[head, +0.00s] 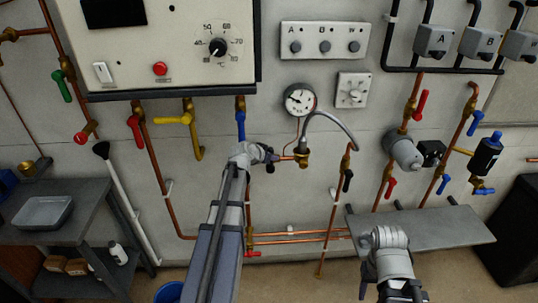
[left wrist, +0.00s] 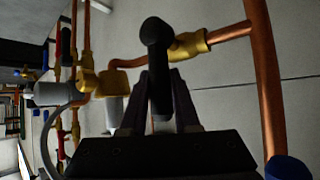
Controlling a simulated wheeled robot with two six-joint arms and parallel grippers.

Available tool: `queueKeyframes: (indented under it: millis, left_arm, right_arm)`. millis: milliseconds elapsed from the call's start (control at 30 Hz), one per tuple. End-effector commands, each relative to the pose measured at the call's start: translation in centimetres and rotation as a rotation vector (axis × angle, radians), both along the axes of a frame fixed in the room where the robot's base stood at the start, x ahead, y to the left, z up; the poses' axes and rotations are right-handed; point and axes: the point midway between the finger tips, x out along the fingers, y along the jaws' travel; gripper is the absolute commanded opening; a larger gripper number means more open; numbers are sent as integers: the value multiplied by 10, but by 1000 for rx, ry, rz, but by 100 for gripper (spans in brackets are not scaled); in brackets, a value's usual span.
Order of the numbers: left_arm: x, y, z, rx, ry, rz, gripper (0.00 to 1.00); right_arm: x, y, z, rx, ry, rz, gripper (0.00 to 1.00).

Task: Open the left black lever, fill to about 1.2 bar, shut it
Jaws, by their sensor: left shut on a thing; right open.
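My left gripper (head: 272,156) is at the valve on the pipe under the boiler panel, left of the braided hose (head: 333,122). In the left wrist view its jaws (left wrist: 162,85) are shut on the left black lever (left wrist: 157,45), which stands up between the fingers beside a brass fitting (left wrist: 190,44). In the head view the gripper mostly hides this lever. The round pressure gauge (head: 299,99) is above; its needle is too small to read surely. Another black lever (head: 347,180) hangs on the pipe to the right. My right gripper (head: 372,243) is open and empty, low at the right.
A grey shelf (head: 440,227) is beside my right arm. Blue (head: 241,125), yellow (head: 172,119) and red (head: 135,131) levers hang below the panel. A pump (head: 404,150) is on the right pipes. A grey side table (head: 75,215) stands at the left.

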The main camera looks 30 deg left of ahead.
Motion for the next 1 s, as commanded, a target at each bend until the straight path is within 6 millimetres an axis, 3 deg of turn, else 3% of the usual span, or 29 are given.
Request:
queueKeyframes:
  millis: [467, 500, 700, 767, 1000]
  left_arm:
    - [0, -2, -1, 11, 12, -4, 0]
    - [0, -2, -1, 11, 12, -4, 32]
    - [0, -1, -1, 10, 10, -2, 55]
    - [0, -1, 0, 10, 10, -2, 59]
    - [0, -1, 0, 10, 9, -1, 59]
  right_arm:
    - [0, 0, 1, 0, 0, 0, 50]
    - [0, 0, 1, 0, 0, 0, 50]
    - [0, 0, 1, 0, 0, 0, 50]
    - [0, 0, 1, 0, 0, 0, 50]
    - [0, 0, 2, 0, 0, 0, 50]
